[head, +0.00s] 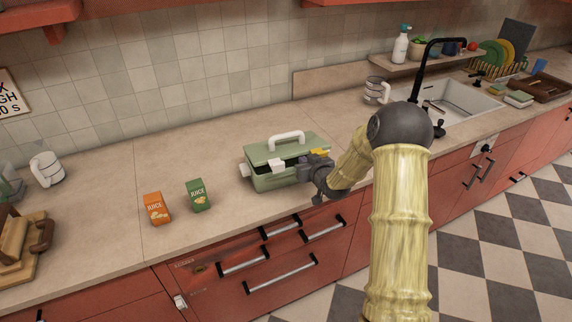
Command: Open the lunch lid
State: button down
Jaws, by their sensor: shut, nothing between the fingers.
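A green lunch box (265,181) with white latches stands on the countertop in the middle of the head view. Its lighter green lid (262,153) has a white handle on top. A dark gap shows between the lid and the box along the front, so the lid is slightly raised there. My gripper (309,160) is at the front right of the box, close to the lid's front edge. It is shut and empty. Whether the fingers touch the lid is not clear. My arm hides part of the box's right end.
An orange juice box (156,208) and a green juice box (198,195) stand left of the lunch box. A white mug (47,168) is at the far left. A sink (455,105) and another mug (377,90) are to the right. The counter behind the juice boxes is clear.

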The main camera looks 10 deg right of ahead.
jog(key=r, duration=0.1)
jog(key=r+p, duration=0.1)
jog(key=r, duration=0.1)
jog(key=shift+w+a+r, duration=0.1)
jog(key=shift+w+r, duration=0.05)
jog(key=shift+w, duration=0.2)
jog(key=shift+p, duration=0.3)
jog(key=shift+w+a+r+p, duration=0.2)
jog(key=shift+w+r+p, duration=0.55)
jog(key=shift+r, duration=0.45)
jog(key=shift+w+a+r+p, duration=0.2)
jog(key=shift+w+r+p, duration=0.3)
jog(key=shift+w+r, duration=0.55)
jog(key=shift+s+r, duration=0.1)
